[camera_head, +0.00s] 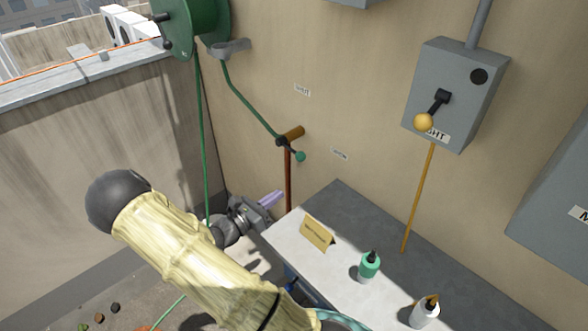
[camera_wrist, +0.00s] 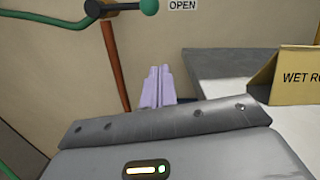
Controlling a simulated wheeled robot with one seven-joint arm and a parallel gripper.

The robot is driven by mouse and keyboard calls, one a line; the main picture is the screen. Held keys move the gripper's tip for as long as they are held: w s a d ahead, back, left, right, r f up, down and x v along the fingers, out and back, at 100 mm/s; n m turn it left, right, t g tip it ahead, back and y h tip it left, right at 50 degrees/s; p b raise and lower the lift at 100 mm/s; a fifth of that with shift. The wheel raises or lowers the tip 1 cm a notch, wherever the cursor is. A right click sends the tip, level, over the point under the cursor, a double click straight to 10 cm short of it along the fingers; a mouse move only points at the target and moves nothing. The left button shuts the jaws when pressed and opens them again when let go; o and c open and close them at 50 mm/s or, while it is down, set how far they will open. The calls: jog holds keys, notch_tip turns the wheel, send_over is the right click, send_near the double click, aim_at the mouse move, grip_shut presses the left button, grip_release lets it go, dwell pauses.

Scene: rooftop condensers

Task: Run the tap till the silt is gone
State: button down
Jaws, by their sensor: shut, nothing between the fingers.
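The tap (camera_head: 283,141) is on the beige wall, on a brown pipe (camera_head: 288,180) with a green hose (camera_head: 250,108) joined to it. Its short black lever ends in a green ball (camera_head: 300,156) and points right, toward the OPEN label (camera_head: 340,154); the SHUT label (camera_head: 302,90) is higher up. The wrist view shows the lever's ball (camera_wrist: 149,6) beside the OPEN label (camera_wrist: 183,5). My gripper (camera_head: 276,197) has lilac fingers shut together and empty, below the tap and beside the pipe, apart from the lever. The fingers (camera_wrist: 158,78) also show in the wrist view. I see no water or silt.
A grey-topped bench (camera_head: 345,195) is right of my gripper, with a folded tan sign (camera_head: 317,233), a green bottle (camera_head: 369,266) and a white bottle (camera_head: 424,312). A switch box (camera_head: 455,90) with a yellow-knobbed lever is on the wall. A green hose reel (camera_head: 190,25) is upper left.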

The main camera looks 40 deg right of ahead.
aim_at(290, 149)
jog(key=w+d+r+p, duration=0.1)
jog(key=d+r, duration=0.3)
jog(key=d, duration=0.4)
jog(key=shift+w+d+p, duration=0.25)
jog(key=shift+p, duration=0.4)
jog(key=shift+r, duration=0.2)
